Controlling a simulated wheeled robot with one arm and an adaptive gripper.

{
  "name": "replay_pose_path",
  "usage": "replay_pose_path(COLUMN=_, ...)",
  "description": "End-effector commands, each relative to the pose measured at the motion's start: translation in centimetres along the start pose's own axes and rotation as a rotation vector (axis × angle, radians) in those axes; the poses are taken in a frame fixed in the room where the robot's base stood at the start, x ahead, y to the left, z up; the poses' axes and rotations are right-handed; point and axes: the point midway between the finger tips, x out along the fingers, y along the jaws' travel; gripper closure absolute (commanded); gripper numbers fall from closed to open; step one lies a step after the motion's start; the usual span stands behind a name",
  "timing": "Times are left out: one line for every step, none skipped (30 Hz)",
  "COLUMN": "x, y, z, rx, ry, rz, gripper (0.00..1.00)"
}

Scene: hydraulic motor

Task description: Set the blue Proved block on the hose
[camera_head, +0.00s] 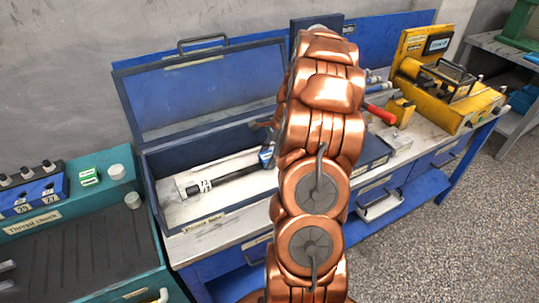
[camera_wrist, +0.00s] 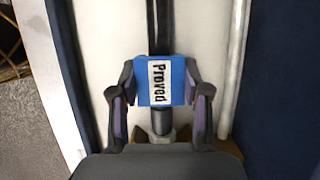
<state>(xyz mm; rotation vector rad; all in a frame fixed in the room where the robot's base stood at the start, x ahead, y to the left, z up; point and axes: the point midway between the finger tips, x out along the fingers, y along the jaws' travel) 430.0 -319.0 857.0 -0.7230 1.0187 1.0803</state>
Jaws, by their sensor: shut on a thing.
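The blue block with a white label reading "Proved" (camera_wrist: 167,80) is between the two fingers of my gripper (camera_wrist: 160,92), which is shut on it. The block covers part of the black hose (camera_wrist: 160,28) in the wrist view. I cannot tell whether block and hose touch. In the head view the hose (camera_head: 238,175) lies in the open blue case (camera_head: 163,222), with a white tag at its left end. A small part of the blue block (camera_head: 265,157) shows at the hose's right end; my copper-coloured arm hides most of my gripper there.
The case lid (camera_head: 200,90) stands open behind. A yellow device (camera_head: 450,90) and a red-handled tool (camera_head: 380,114) are on the bench to the right. A teal "Thread check" station (camera_head: 90,240) stands at the left.

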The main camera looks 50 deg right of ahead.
Motion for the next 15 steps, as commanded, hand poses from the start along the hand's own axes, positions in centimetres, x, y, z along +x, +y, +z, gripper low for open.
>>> replay_pose_path(x=0.1, y=0.0, z=-0.03, rx=0.0, ry=0.0, rz=0.0, gripper=0.77)
replay_pose_path(x=0.14, y=0.0, z=-0.04, rx=0.0, ry=0.0, rz=0.0, gripper=0.77)
replay_pose_path(x=0.2, y=0.01, z=-0.07, rx=0.0, ry=0.0, rz=0.0, gripper=0.77)
replay_pose_path(x=0.24, y=0.0, z=-0.09, rx=0.0, ry=0.0, rz=0.0, gripper=0.77)
replay_pose_path(x=0.29, y=0.01, z=-0.11, rx=0.0, ry=0.0, rz=0.0, gripper=0.77)
replay_pose_path(x=0.35, y=0.01, z=-0.13, rx=0.0, ry=0.0, rz=0.001, gripper=0.77)
replay_pose_path(x=0.39, y=0.01, z=-0.15, rx=0.0, ry=0.0, rz=0.0, gripper=0.77)
replay_pose_path(x=0.44, y=0.01, z=-0.17, rx=0.0, ry=0.0, rz=0.001, gripper=0.77)
replay_pose_path(x=0.5, y=0.01, z=-0.19, rx=0.0, ry=0.0, rz=0.001, gripper=0.77)
replay_pose_path(x=0.54, y=0.01, z=-0.21, rx=0.0, ry=0.0, rz=0.001, gripper=0.77)
replay_pose_path(x=0.58, y=0.01, z=-0.22, rx=0.0, ry=0.0, rz=0.001, gripper=0.77)
replay_pose_path(x=0.65, y=0.02, z=-0.25, rx=0.0, ry=0.0, rz=0.001, gripper=0.77)
replay_pose_path(x=0.68, y=0.02, z=-0.26, rx=0.0, ry=0.0, rz=0.001, gripper=0.77)
replay_pose_path(x=0.73, y=0.02, z=-0.28, rx=0.0, ry=0.0, rz=0.001, gripper=0.77)
replay_pose_path(x=0.78, y=0.02, z=-0.3, rx=0.0, ry=0.0, rz=0.001, gripper=0.77)
